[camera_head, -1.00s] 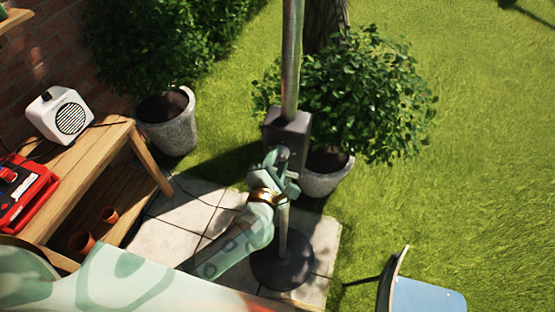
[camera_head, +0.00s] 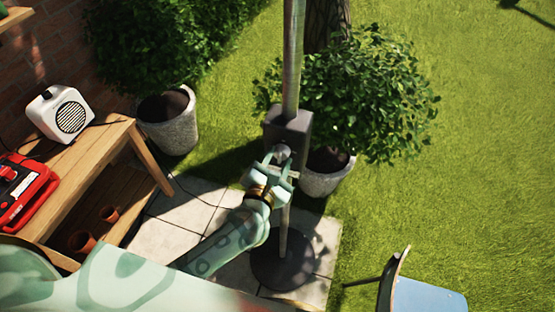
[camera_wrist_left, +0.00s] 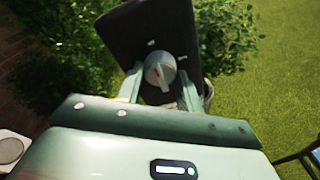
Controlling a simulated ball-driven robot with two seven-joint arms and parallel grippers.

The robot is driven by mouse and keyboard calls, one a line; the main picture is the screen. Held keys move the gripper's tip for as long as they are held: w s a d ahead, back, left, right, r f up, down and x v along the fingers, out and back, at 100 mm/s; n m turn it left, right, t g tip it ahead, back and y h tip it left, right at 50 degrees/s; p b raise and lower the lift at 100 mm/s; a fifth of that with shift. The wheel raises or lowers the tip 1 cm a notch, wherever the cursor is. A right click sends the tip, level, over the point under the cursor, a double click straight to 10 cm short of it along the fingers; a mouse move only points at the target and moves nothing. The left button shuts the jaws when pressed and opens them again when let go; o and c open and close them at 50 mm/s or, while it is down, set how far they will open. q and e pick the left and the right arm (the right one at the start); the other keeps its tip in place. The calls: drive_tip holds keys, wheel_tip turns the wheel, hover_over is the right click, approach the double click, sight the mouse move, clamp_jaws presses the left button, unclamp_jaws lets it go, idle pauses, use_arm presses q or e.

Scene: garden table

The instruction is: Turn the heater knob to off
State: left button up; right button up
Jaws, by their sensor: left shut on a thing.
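The heater is a metal pole with a dark control box (camera_head: 296,126) on it, above a round dark base (camera_head: 284,262). A round grey knob (camera_head: 281,152) sits on the front of the box. The knob also shows in the left wrist view (camera_wrist_left: 160,71), with a red mark on its face and small pale marks on the box around it. My left gripper (camera_head: 280,160) is at the knob, shut on it, with one finger on each side. In the left wrist view the fingers (camera_wrist_left: 160,88) flank the knob. My right gripper is not in view.
A wooden bench (camera_head: 88,176) at the left bears a white speaker-like box (camera_head: 60,112) and a red case (camera_head: 25,192). Potted bushes stand behind the heater and beside the bench. A blue chair (camera_head: 428,296) is at the lower right. Open lawn lies to the right.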

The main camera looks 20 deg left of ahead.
use_arm(q)
drive_tip(key=shift+f, duration=0.1)
drive_tip(key=o, duration=1)
drive_tip(key=s+r+b, duration=0.2)
drive_tip(key=s, duration=1.4)
drive_tip(key=shift+s+a, duration=0.15)
drive_tip(key=shift+a, duration=0.15)
